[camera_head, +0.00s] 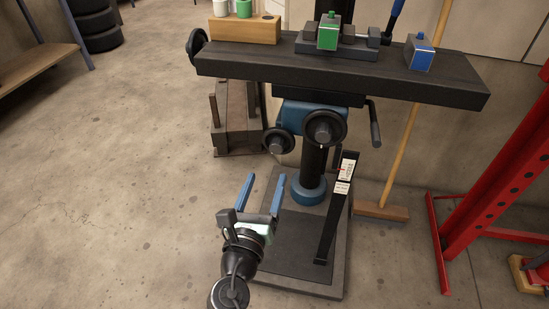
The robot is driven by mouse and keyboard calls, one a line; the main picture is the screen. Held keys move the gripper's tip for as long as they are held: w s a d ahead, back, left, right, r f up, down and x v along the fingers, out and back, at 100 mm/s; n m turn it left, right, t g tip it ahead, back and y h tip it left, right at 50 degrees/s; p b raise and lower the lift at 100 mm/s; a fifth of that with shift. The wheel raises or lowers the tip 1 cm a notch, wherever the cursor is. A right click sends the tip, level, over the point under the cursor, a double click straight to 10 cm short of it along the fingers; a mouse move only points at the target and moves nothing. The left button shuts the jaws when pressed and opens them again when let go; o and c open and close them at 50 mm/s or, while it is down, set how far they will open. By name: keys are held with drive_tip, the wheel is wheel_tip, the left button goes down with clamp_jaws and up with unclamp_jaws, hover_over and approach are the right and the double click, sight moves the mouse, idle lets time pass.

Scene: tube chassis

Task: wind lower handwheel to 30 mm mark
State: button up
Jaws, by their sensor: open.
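Below the dark machine table (430,85), a blue housing (293,116) carries two dark handwheels. The larger front handwheel (325,127) is on the right; the smaller handwheel (278,141) sits slightly lower on the left. A third handwheel (196,46) is at the table's left end. A dark upright strip (333,215) stands right of the column, with white and red labels (347,168) near its top; the marks are too small to read. My gripper (265,178) is open and empty, blue fingers pointing up, below the smaller handwheel in the picture and not touching it.
A crank handle (374,124) hangs under the table's right side. The column stands on a dark base plate (290,245). A green block (327,32) and a blue block (419,53) are on top.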

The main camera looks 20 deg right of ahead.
sight(276, 150)
drive_tip(key=b+x, duration=0.2)
drive_tip(key=x, duration=0.7)
drive_tip(key=shift+b, duration=0.3)
clamp_jaws()
